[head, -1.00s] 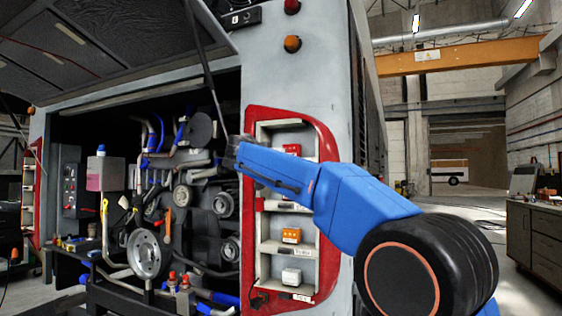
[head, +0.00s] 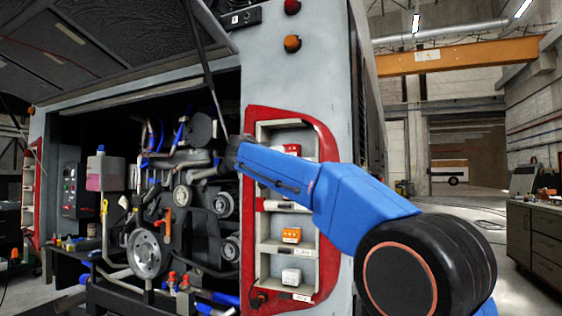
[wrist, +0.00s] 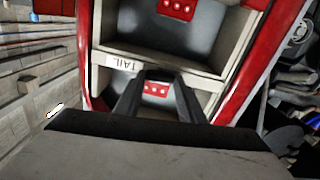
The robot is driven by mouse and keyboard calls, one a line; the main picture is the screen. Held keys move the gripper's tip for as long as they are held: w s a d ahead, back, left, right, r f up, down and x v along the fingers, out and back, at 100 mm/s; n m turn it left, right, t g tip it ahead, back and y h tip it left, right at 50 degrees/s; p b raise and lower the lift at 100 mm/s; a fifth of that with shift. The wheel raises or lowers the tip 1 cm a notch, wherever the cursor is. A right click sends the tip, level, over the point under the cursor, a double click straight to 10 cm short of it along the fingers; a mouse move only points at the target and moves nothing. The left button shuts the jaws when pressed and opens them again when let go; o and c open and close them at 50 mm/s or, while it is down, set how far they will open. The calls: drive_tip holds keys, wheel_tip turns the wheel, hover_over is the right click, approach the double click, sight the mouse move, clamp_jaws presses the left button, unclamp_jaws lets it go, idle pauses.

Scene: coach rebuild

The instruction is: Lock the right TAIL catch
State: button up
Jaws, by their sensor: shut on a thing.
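The right lamp panel with its red frame (head: 332,200) stands at the coach's rear corner. In the wrist view it shows upside down, with a TAIL label (wrist: 123,62) on a shelf edge. A red lamp unit (wrist: 155,88) shows between my fingers, in the bay beside that edge. My gripper (wrist: 161,74) is shut at the shelf edge next to the label, on what seems to be the TAIL catch. The catch itself is hidden by the fingertips. In the head view my gripper (head: 233,152) is at the panel's left edge.
The panel also holds an orange unit (head: 291,235) and a white unit (head: 291,277) on lower shelves. The open engine bay with a pulley (head: 148,252) and hoses lies to the left. A strut (head: 204,62) holds the hatch above. A workbench (head: 533,235) stands at right.

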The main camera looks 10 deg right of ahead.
drive_tip(key=shift+w+a+f+n, duration=0.1)
drive_tip(key=shift+f+n, duration=0.05)
drive_tip(key=shift+n, duration=4)
drive_tip(key=shift+w+a+f+n, duration=0.1)
drive_tip(key=shift+f+n, duration=0.05)
drive_tip(key=shift+n, duration=4)
drive_tip(key=o, duration=1)
drive_tip(key=shift+o, duration=0.2)
drive_tip(key=shift+s, duration=0.1)
drive_tip(key=v, duration=1.7)
drive_tip(key=shift+s+a, duration=0.15)
